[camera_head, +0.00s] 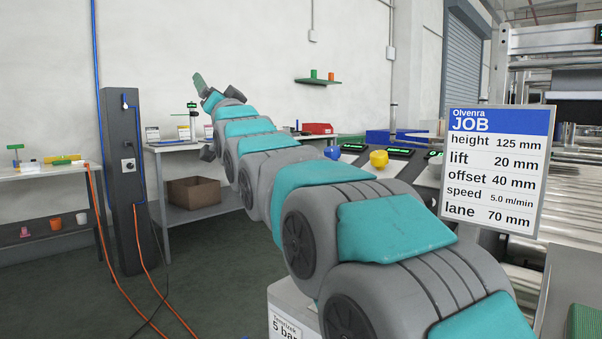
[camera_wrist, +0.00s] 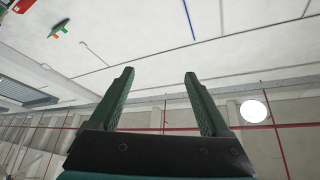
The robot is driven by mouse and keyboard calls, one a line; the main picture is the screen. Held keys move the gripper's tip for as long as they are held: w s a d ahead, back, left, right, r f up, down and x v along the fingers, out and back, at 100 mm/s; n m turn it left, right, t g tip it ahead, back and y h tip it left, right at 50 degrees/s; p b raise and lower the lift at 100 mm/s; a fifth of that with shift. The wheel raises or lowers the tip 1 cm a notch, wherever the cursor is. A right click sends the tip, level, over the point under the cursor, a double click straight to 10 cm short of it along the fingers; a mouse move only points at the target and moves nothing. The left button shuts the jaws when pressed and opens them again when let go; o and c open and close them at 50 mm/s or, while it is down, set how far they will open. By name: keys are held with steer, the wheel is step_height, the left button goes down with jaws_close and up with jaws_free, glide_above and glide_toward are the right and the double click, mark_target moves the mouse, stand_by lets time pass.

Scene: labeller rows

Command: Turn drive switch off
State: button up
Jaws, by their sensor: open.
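A dark post (camera_head: 122,230) stands at the left in the head view. It carries a rotary switch (camera_head: 128,165) on a light plate, which may be the drive switch; no label is readable and its setting is too small to tell. My gripper (camera_head: 199,82) is raised high in the head view, to the right of the post and well apart from it, pointing up. In the wrist view my gripper (camera_wrist: 159,75) has its two green fingers wide apart with nothing between them. The switch is not in the wrist view.
A console with a yellow knob (camera_head: 379,158) and a blue knob (camera_head: 332,153) stands behind my arm. A job sign (camera_head: 495,170) stands at the right, before a roller conveyor. Orange hoses (camera_head: 107,252) cross the floor by the post. A cardboard box (camera_head: 194,192) sits on a bench's lower shelf.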

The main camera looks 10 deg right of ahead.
step_height(320, 180, up, 8)
steer(key=m+t+h, duration=0.2)
steer(key=m+t, duration=0.2)
steer(key=m, duration=0.5)
steer(key=w+d+m+g+h, duration=0.1)
steer(key=d+m+h, duration=0.3)
steer(key=m+h, duration=0.6)
steer(key=w+d+m+g+h, duration=0.1)
steer(key=d+m+h, duration=0.2)
steer(key=m+h, duration=0.65)
steer(key=d+f+m+g+h, duration=0.1)
steer(key=d+f+m+g, duration=0.2)
steer(key=f+m+g, duration=0.8)
steer(key=d+f+m+g+h, duration=0.1)
steer(key=d+f+m+g, duration=0.45)
steer(key=f, duration=1.05)
steer(key=shift+m+t, duration=0.5)
steer(key=shift+t, duration=0.25)
steer(key=x, duration=0.2)
steer(key=w+p+x, duration=0.1)
steer(key=x, duration=0.2)
steer(key=shift+s+a+r, duration=0.1)
steer(key=shift+a, duration=0.2)
steer(key=shift+c, duration=0.4)
steer(key=shift+y, duration=0.25)
jaws_close()
